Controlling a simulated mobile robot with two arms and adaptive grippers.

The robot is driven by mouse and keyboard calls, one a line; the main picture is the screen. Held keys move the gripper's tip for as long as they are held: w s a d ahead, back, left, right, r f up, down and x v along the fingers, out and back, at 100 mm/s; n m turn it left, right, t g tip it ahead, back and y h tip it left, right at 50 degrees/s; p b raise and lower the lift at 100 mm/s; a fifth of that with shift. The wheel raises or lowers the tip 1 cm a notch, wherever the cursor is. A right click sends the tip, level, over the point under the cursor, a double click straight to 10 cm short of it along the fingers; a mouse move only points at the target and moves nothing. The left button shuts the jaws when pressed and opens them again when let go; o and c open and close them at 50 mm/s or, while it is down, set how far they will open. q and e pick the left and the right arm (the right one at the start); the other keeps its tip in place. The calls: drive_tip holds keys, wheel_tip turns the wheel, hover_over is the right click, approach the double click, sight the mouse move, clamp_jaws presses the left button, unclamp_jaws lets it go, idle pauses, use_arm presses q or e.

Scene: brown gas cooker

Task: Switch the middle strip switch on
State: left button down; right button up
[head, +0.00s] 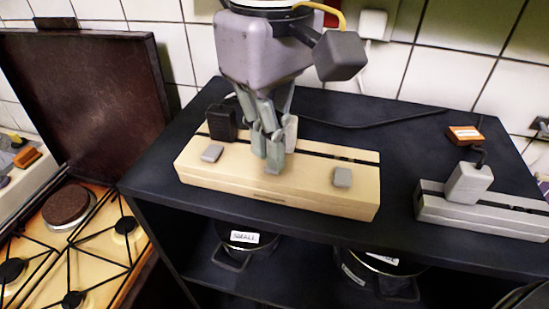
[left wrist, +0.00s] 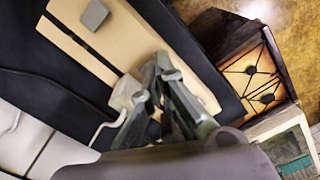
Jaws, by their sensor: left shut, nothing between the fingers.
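A beige power strip (head: 225,180) lies on the dark shelf top. Its grey switches show at the left (head: 212,153) and the right (head: 342,177). My left gripper (head: 267,153) is shut and empty, pointing down over the middle of the strip; its fingers cover the spot where a middle switch could be. I cannot tell whether the fingertips touch the strip. In the left wrist view, the strip (left wrist: 135,40) runs diagonally behind the fingers (left wrist: 170,95), and one grey switch (left wrist: 93,15) shows clear of them. My right gripper is out of view.
A black plug (head: 222,122) and a white plug (head: 291,133) stand in the strip near the gripper. A grey strip (head: 485,213) with a plug (head: 468,183) lies to the right. Pots (head: 246,240) stand on the shelf below. A gas cooker (head: 105,235) with raised lid is left.

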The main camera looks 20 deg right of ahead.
sight(271, 169)
use_arm(q)
drive_tip(key=shift+f+b, duration=0.7)
drive_tip(key=shift+f, duration=0.35)
idle(0.4)
wheel_tip(271, 169, up, 7)
drive_tip(key=p, duration=0.6)
drive_tip(key=shift+r, duration=0.1)
idle(0.5)
